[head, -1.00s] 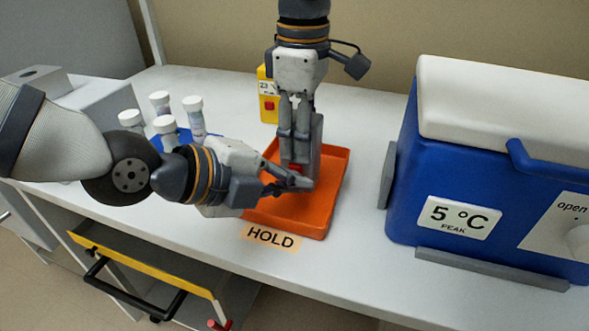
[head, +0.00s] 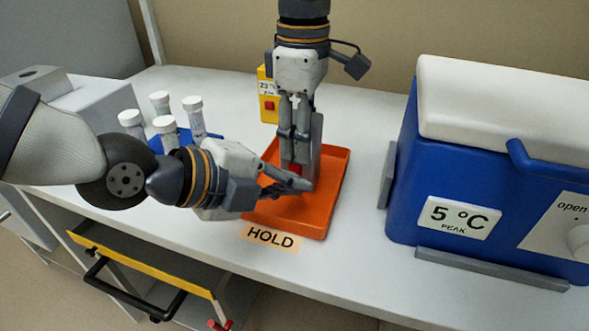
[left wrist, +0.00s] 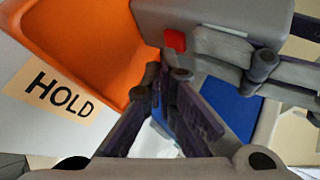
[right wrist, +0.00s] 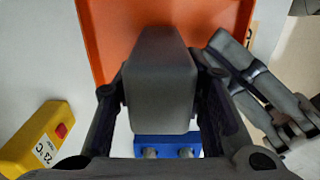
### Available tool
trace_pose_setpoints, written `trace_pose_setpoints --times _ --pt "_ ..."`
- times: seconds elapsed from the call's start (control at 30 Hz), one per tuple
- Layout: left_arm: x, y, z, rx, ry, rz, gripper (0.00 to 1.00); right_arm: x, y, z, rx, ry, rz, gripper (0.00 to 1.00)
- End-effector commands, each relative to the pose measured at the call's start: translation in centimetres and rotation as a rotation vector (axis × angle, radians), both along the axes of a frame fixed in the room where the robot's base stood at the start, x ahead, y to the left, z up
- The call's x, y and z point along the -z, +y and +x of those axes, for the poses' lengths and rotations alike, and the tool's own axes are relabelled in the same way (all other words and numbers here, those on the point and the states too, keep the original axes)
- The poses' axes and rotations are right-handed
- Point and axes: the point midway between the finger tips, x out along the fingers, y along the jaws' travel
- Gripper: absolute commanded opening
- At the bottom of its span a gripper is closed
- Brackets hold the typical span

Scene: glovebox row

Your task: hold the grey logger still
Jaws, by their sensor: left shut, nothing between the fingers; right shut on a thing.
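The grey logger (head: 316,135) is upright over the orange tray (head: 330,190), with a red button low on it. My right gripper (head: 293,135) comes down from above and is shut on the logger. The right wrist view shows the logger (right wrist: 163,75) between its fingers. My left gripper (head: 302,184) is shut and empty, with its fingertips close to the logger's lower end. In the left wrist view the red button (left wrist: 174,40) is just beyond the left fingertips (left wrist: 167,72); I cannot tell if they touch. Whether the logger's base touches the tray is hidden.
A HOLD label (head: 271,237) lies in front of the tray. A blue rack with several white-capped tubes (head: 194,115) stands left. A yellow box (head: 268,103) marked 23 °C is behind. A large blue cooler (head: 400,200) stands right. Bench between tray and cooler is mostly clear.

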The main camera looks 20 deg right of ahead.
Motion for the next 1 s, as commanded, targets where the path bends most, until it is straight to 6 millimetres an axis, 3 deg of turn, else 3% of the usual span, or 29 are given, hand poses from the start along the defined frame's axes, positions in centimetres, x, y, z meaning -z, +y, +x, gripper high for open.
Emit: trace_pose_setpoints --times 0.43,1.0 --pt "0.0 0.6 -0.8 0.000 0.000 0.001 0.00 0.0 0.0 0.0 0.000 0.000 0.000 0.06" --pt "0.0 3.3 -4.8 0.000 0.001 0.001 0.00 0.0 0.0 0.0 0.000 0.000 0.000 0.06"
